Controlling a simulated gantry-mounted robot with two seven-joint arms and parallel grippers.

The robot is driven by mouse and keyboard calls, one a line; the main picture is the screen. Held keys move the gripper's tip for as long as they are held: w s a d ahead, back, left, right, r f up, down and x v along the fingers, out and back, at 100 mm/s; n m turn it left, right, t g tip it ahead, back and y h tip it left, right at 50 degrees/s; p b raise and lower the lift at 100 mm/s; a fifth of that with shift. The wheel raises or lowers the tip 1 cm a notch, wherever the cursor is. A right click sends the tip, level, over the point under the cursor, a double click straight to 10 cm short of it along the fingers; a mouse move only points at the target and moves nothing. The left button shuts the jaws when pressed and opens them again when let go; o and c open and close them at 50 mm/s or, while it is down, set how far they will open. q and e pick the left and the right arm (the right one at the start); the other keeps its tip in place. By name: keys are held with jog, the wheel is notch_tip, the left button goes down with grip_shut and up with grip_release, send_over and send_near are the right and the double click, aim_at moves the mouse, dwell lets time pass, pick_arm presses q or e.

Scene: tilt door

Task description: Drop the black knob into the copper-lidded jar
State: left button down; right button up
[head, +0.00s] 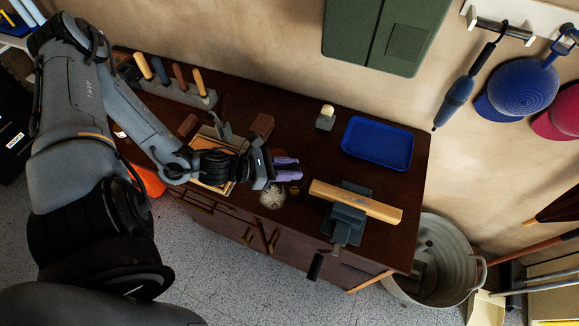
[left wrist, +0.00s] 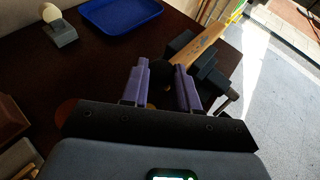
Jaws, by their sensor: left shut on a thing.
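My left gripper (head: 287,168), with purple fingers, is above the dark bench near its front edge. In the left wrist view the fingers (left wrist: 162,88) are closed around a dark thing (left wrist: 160,94), which looks like the black knob. It is mostly hidden in the head view. A clear jar (head: 271,197) with a pale look inside stands just below and left of the fingertips; I cannot tell which lid belongs to it. A copper-coloured round piece (head: 280,153) shows behind the gripper, partly hidden. A small brass-coloured round thing (head: 294,189) stands right of the jar. My right gripper is not in view.
A vise (head: 347,222) grips a wooden board (head: 355,201) to the right. A blue tray (head: 377,143) and a small block with a pale ball (head: 326,117) are behind. A tool rack (head: 178,94) stands at the back left. A metal tub (head: 440,255) is on the floor.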

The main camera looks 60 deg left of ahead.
pick_arm(q)
jog(key=c, duration=0.8)
grip_release()
jog(key=shift+s, duration=0.1)
jog(key=p+v, duration=0.2)
jog(key=v, duration=0.8)
jog(key=shift+s+r, duration=0.2)
jog(key=shift+s, duration=0.05)
